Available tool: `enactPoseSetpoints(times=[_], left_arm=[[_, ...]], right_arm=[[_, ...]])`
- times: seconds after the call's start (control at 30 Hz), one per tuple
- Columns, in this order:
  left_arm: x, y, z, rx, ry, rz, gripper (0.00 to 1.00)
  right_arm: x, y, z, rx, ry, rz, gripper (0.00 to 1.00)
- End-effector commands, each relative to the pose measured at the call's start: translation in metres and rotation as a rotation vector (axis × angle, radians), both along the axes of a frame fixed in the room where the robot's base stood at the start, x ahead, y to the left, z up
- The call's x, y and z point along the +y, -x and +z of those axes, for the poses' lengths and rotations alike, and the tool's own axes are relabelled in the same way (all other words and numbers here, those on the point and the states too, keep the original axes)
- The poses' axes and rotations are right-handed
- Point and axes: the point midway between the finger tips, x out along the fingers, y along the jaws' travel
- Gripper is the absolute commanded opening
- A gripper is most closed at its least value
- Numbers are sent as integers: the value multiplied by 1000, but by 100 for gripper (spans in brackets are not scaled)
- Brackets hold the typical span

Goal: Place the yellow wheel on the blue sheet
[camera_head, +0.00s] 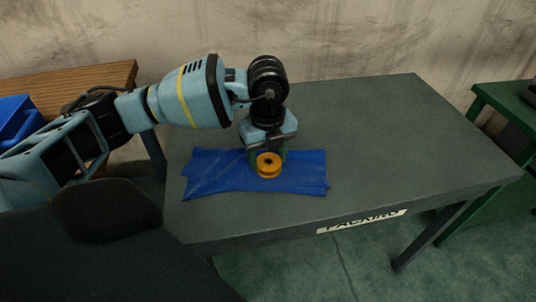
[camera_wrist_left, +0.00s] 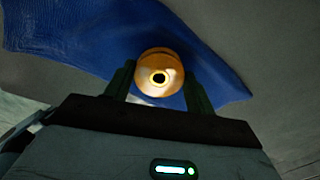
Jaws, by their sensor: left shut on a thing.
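The yellow wheel (camera_head: 268,165) is a small grooved wheel with a dark centre hole. It is at the blue sheet (camera_head: 215,172), seen against it in the head view. My left gripper (camera_head: 267,157) points down over the sheet and is shut on the wheel. In the left wrist view the wheel (camera_wrist_left: 159,78) sits between the two dark green fingers, with the blue sheet (camera_wrist_left: 70,45) behind it. I cannot tell whether the wheel touches the sheet. My right gripper is not in view.
The sheet lies on a grey table (camera_head: 400,140) with a "PACKING" label (camera_head: 361,222) on its front edge. The table's right side is clear. A wooden table (camera_head: 100,75) with a blue bin (camera_head: 15,118) stands at left, and a green bench (camera_head: 510,115) at right.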

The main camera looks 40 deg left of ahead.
Motion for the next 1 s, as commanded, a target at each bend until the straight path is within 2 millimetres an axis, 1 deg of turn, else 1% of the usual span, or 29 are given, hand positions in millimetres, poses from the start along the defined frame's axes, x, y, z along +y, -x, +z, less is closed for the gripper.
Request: enactPoseSetpoints(times=[0.03,0.23,0.27,0.33,0.37,0.5,0.53,0.9,1.0], left_arm=[[0,1,-5,6,-1,0,14],[0,2,-13,10,-2,-1,14],[0,2,-14,11,-3,-1,8],[0,2,-14,12,-3,-1,8],[0,3,-15,15,-4,-1,56],[0,3,-15,14,-3,-1,75],[0,3,-14,15,-4,-1,77],[0,3,-13,14,-4,-1,77],[0,3,-10,12,-5,0,77]], right_arm=[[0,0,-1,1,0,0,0],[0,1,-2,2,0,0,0],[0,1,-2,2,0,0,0],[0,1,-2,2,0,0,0],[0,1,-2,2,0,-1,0],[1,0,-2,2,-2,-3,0],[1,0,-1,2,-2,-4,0],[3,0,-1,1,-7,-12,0],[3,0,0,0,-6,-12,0]])
